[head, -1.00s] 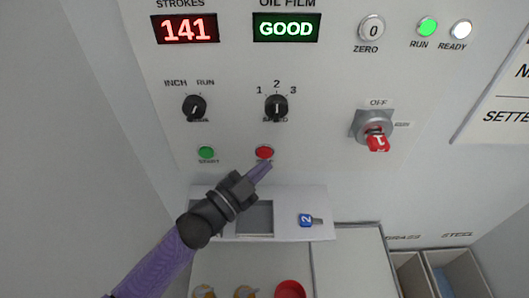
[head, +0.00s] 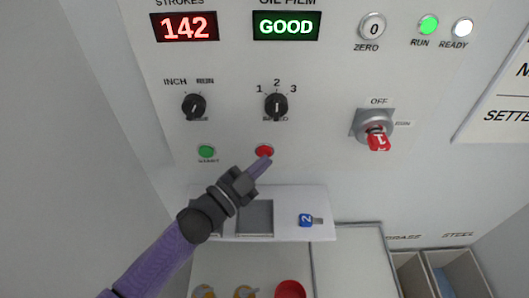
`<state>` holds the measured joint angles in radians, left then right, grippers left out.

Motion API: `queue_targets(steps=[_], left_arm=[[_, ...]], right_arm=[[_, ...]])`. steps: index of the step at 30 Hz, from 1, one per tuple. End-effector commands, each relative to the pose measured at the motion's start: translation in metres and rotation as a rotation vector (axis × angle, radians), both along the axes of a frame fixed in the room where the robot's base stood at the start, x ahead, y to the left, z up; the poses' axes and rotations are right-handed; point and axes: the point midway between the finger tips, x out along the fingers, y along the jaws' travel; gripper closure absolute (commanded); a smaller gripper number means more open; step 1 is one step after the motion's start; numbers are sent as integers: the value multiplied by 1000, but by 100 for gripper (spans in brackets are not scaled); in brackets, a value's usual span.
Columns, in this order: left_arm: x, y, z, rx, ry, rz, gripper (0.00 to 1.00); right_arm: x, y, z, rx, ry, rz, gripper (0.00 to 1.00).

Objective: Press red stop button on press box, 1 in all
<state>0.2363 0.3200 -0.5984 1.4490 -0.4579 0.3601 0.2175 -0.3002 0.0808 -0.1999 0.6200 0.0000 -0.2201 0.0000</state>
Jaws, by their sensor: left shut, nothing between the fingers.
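The press box panel (head: 330,170) is a pale upright face. Its round red stop button (head: 264,150) sits below the speed knob, to the right of a green button (head: 207,152). My left gripper (head: 266,160) is shut and empty. Its fingertips overlap the lower edge of the red button in the head view; I cannot tell whether they touch it. The label under the button is hidden behind the fingers. The strokes display (head: 185,27) reads 142 and the green run lamp (head: 428,25) is lit. My right gripper is not in view.
Below the panel is a pale ledge (head: 292,232) with a grey recess and a blue tag marked 2 (head: 306,220). A red-handled OFF switch (head: 376,138) sticks out at the right. A red round container (head: 290,289) and open bins (head: 455,270) are lower down.

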Motion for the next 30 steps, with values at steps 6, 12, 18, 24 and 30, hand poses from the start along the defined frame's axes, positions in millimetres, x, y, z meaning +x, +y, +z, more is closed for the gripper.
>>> queue_targets(steps=[6,12,18,24,30], left_arm=[[0,0,0,0,0,0,100],[1,0,0,0,0,0,100],[4,0,0,-1,-1,-1,100],[6,0,0,0,0,-1,100],[8,0,0,1,0,-1,100]], right_arm=[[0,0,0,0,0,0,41],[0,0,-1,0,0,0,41],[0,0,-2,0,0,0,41],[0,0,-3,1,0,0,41],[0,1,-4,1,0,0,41]])
